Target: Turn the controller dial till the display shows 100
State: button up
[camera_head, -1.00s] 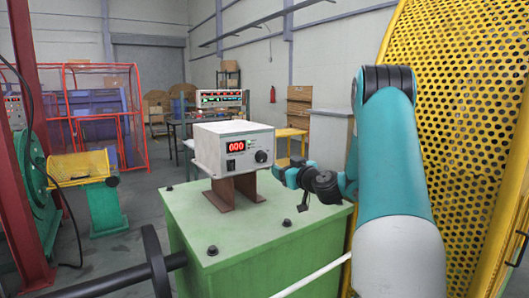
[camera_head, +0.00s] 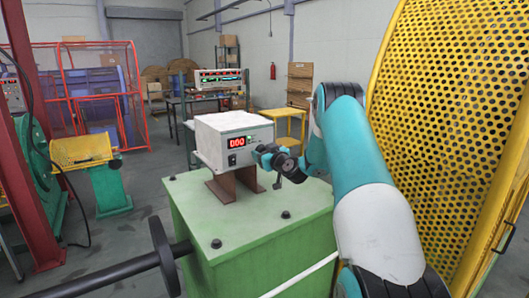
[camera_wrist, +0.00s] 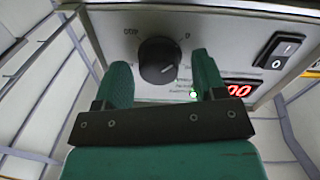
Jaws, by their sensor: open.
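The controller (camera_head: 225,135) is a white box on brown brackets on top of a green cabinet. Its red display (camera_head: 237,142) appears to read 000; the wrist view shows only its last digits, 00 (camera_wrist: 238,90). The black dial (camera_wrist: 159,60) fills the middle of the wrist view, its pointer line toward the lower right. My gripper (camera_wrist: 160,82) is open, with one green finger on each side of the dial and the tips close to the panel. I cannot tell whether they touch the dial. In the head view my gripper (camera_head: 265,152) hides the dial.
A black rocker switch (camera_wrist: 279,50) is on the same panel beside the display. The green cabinet (camera_head: 250,235) stands under the controller. A yellow perforated guard (camera_head: 445,120) rises close to my arm on the right. A black handwheel shaft (camera_head: 165,258) is at the front left.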

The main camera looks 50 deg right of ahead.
jog(key=c, duration=0.9)
jog(key=shift+b, duration=0.35)
jog(key=shift+s+d+m+b, duration=0.1)
jog(key=shift+m+b, duration=1.6)
jog(key=shift+m, duration=1.5)
jog(key=shift+d+m+b, duration=0.1)
jog(key=shift+m+b, duration=1.6)
jog(key=shift+m, duration=1.5)
jog(key=o, duration=0.9)
